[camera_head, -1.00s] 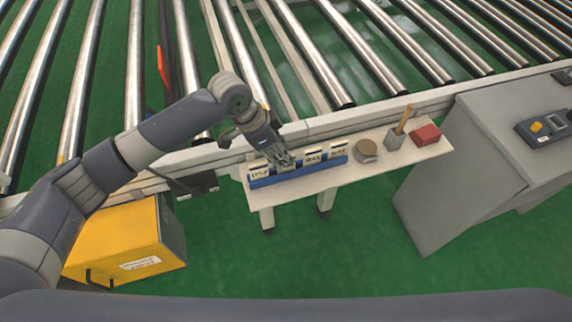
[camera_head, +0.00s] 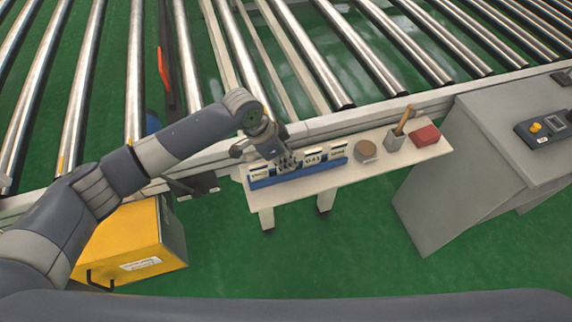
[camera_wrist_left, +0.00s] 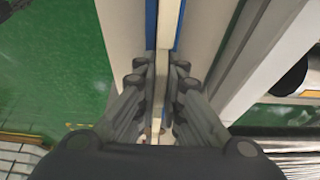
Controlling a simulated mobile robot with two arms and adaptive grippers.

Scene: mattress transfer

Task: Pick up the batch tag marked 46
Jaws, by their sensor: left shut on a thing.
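A blue rack (camera_head: 300,173) holds several upright white batch tags in a row on a small pale shelf. Tags show left (camera_head: 260,172) and right (camera_head: 313,157) of my left gripper (camera_head: 287,164), with another (camera_head: 338,147) at the right end. Their print is too small to read surely. My left gripper points down at the rack's middle, its fingers shut on a batch tag mostly hidden in the head view. In the left wrist view the fingers (camera_wrist_left: 161,82) close from both sides on a thin pale tag edge, in line with the rack. My right gripper is not in view.
On the shelf (camera_head: 350,178), right of the rack, stand a round brown-topped object (camera_head: 365,150), a cup with a wooden-handled tool (camera_head: 394,141) and a red block (camera_head: 426,135). A roller conveyor lies behind, a grey cabinet (camera_head: 450,170) at right, a yellow box (camera_head: 130,240) at lower left.

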